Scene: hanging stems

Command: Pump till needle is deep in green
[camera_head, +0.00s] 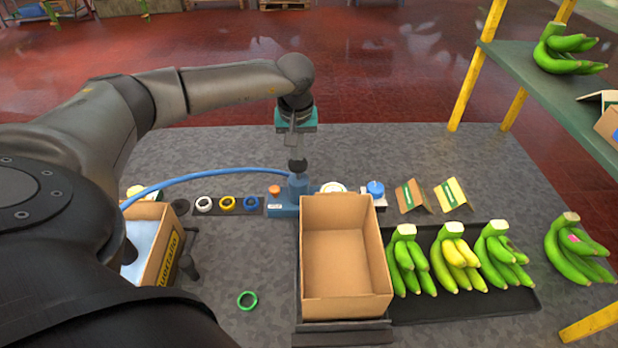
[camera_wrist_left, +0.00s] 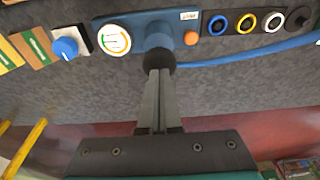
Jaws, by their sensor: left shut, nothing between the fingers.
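My left gripper (camera_head: 297,151) points down over the blue pump (camera_head: 284,210), its fingers shut and empty. In the left wrist view the fingertips (camera_wrist_left: 158,76) are at the pump's black round knob (camera_wrist_left: 159,60) and appear to touch its top. The round white gauge (camera_head: 333,187) is partly hidden by the cardboard box in the head view. In the left wrist view the gauge (camera_wrist_left: 114,39) shows whole, with a coloured arc that includes green; its needle is too small to read surely. A blue hose (camera_head: 200,178) runs left from the pump. My right gripper is not in view.
An open, empty cardboard box (camera_head: 345,310) stands in front of the gauge. A blue knob (camera_head: 376,188) is right of it. Coloured rings (camera_head: 227,204) sit left of the pump. Banana bunches (camera_head: 455,262) lie on a black tray at right. A green ring (camera_head: 247,300) lies on the mat.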

